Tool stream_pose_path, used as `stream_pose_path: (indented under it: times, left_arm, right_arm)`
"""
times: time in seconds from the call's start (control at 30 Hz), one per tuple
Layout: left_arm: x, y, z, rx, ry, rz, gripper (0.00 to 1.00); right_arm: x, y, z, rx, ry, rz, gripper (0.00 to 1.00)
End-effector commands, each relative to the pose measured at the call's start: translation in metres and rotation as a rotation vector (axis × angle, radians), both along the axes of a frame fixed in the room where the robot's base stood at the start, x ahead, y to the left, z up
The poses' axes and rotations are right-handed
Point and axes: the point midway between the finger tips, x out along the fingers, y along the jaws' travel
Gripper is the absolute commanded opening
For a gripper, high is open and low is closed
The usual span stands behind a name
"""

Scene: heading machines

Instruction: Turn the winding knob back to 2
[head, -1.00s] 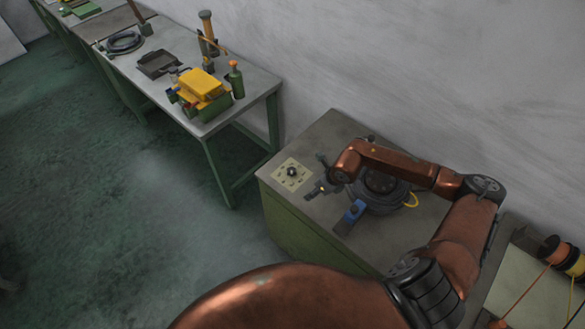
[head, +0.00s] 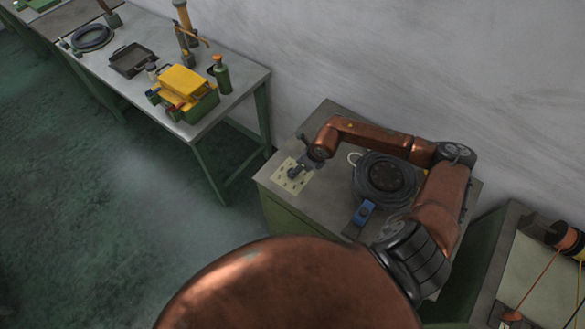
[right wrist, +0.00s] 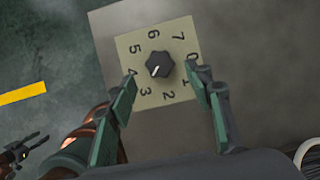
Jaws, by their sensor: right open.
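The winding knob (right wrist: 160,65) is a small dark knob on a pale square dial plate (right wrist: 180,92) marked 0 to 7. Its white line points down-left, between the 3 and the 4 as far as I can tell. In the head view the dial plate (head: 283,183) is at the cabinet's left end, and my right gripper over it hides the knob. My right gripper (right wrist: 174,105) is open, its two green-padded fingers apart, with the knob beyond their tips and nothing between them. A gripper, apparently my left (right wrist: 24,150), shows small at the lower left; its opening is unclear.
The dial sits on a grey-topped green cabinet (head: 325,197). A dark round reel (head: 385,180) and a blue-topped tool (head: 364,212) are to its right. A workbench (head: 237,87) with a yellow box (head: 184,82) stands at the back left. A wall is behind.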

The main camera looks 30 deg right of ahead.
Motion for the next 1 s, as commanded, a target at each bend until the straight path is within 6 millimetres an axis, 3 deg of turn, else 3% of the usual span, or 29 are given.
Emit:
stream_pose_path:
  times: [0.1, 0.23, 0.4, 0.7, 1.0]
  left_arm:
    - [-0.021, 0.001, 0.002, 0.002, 0.026, 0.006, 0.40]
    - [-0.029, 0.002, 0.004, 0.003, 0.036, 0.007, 0.40]
    - [-0.019, 0.002, 0.005, 0.003, 0.024, 0.005, 0.40]
    - [0.005, 0.000, 0.007, 0.000, -0.007, -0.001, 0.40]
    - [-0.009, 0.001, 0.006, 0.001, 0.010, 0.002, 0.40]
  right_arm:
    - [0.008, 0.004, -0.018, 0.003, 0.000, -0.001, 0.47]
    - [0.014, 0.006, -0.034, 0.001, -0.002, -0.002, 0.47]
    - [0.018, 0.007, -0.046, 0.001, -0.001, -0.002, 0.47]
    - [0.018, 0.006, -0.048, 0.000, -0.001, -0.002, 0.46]
    - [0.018, 0.006, -0.048, 0.000, -0.001, -0.002, 0.25]
